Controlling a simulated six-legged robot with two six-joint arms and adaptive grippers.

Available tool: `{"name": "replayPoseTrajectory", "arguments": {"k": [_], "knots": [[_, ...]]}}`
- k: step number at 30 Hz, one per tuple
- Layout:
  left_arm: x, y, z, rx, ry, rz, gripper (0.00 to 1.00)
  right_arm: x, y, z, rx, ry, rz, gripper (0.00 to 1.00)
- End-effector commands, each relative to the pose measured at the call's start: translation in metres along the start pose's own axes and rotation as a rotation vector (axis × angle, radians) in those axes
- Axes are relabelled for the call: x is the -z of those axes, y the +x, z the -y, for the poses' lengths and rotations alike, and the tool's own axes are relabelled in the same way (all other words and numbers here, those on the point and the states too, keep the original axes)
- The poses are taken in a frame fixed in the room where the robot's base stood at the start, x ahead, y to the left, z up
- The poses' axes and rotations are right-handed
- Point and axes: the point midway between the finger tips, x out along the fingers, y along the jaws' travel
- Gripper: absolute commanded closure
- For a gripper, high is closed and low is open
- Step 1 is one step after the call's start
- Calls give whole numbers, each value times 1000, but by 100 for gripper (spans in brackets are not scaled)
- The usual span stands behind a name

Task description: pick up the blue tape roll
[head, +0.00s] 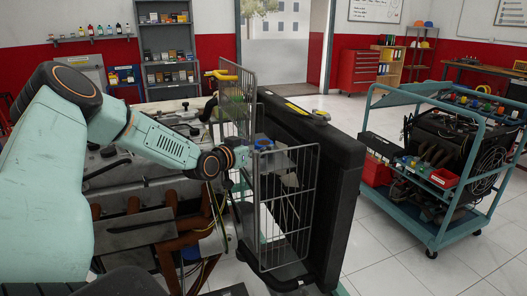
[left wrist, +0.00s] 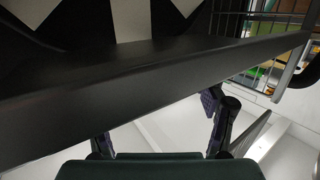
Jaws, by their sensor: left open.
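A small blue item (head: 263,143) shows in the head view just beyond my left gripper, near the wire guard's top. It is too small for me to tell whether it is the blue tape roll. My left arm comes in from the left, and my left gripper (head: 243,163) is beside the wire guard, small and partly hidden. In the left wrist view the fingers of my left gripper (left wrist: 160,132) are spread apart with nothing seen between them. A dark beam crosses close in front of them. No tape roll is clear in that view. My right gripper is not in view.
The wire guard (head: 288,215) and a tall black radiator-like panel (head: 343,190) stand close to the gripper. An engine trainer with brown pipes (head: 172,222) is below my arm. A teal engine cart (head: 435,236) stands at right. Floor between panel and cart is clear.

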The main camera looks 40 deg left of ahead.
Motion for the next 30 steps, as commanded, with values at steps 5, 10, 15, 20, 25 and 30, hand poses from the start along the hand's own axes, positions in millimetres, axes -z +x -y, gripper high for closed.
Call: {"name": "replayPoseTrajectory", "arguments": {"k": [5,10,15,20,25,30], "knots": [[-2,21,0,-1,8,2,29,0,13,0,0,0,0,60],[0,31,-1,-1,3,1,29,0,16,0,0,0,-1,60],[1,32,0,-1,-1,-1,29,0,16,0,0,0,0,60],[2,32,0,0,-1,-1,34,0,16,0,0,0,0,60],[1,31,0,0,-1,0,49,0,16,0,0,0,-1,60],[1,31,0,0,-1,0,63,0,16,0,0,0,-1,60]]}}
